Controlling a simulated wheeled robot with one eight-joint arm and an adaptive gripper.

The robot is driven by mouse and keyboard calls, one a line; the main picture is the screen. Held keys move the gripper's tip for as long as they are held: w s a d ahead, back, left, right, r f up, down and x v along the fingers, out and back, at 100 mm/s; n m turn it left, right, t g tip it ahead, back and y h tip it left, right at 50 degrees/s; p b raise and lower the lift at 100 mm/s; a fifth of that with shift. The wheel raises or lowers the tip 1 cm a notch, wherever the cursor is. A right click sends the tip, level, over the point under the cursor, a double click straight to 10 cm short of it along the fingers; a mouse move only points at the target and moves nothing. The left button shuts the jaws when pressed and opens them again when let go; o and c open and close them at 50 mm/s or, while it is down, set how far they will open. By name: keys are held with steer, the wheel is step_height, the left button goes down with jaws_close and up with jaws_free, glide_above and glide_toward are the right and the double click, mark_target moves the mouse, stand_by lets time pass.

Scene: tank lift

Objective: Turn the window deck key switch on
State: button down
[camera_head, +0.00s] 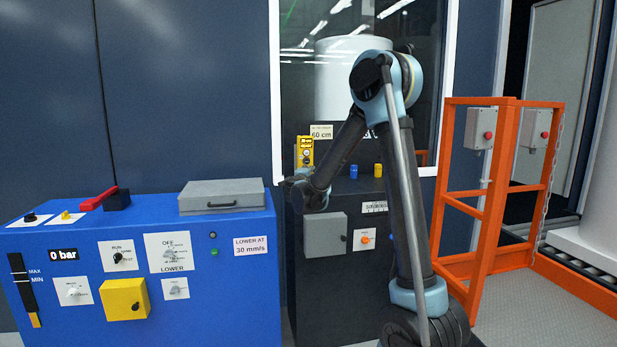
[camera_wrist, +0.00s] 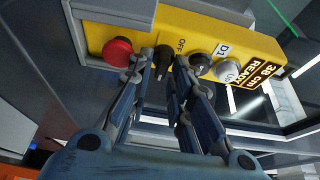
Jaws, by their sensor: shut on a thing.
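The yellow control box (camera_wrist: 205,30) fills the top of the wrist view. It carries a red button, a black key switch (camera_wrist: 164,57) beside an OFF label, a dark knob, a pale button and a "38 cm READY" display. My gripper (camera_wrist: 162,70) has its fingertips on either side of the key switch and is shut on it. The fingers partly hide the switch, and its exact angle is hard to read. In the head view the yellow box (camera_head: 305,148) stands on the dark window deck (camera_head: 342,190), with my gripper (camera_head: 290,184) just in front, its fingertips unclear.
A blue console (camera_head: 215,300) with a red lever (camera_head: 98,199) and several switches stands to the left. Blue (camera_head: 354,171) and yellow (camera_head: 378,170) pieces sit on the deck to the right. A grey box (camera_head: 325,235) is on the cabinet front. An orange railing (camera_head: 490,200) stands right.

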steer(key=shift+d, duration=0.1)
steer(key=c, duration=1.7)
jaws_free()
steer(key=shift+w+f, duration=0.1)
steer(key=shift+f, duration=0.05)
steer(key=shift+s+a, duration=0.15)
steer(key=shift+s, duration=1.15)
steer(key=shift+s+a, duration=0.2)
steer(key=shift+s, duration=1.15)
steer(key=shift+s+a, duration=0.15)
steer(key=shift+s, duration=1.15)
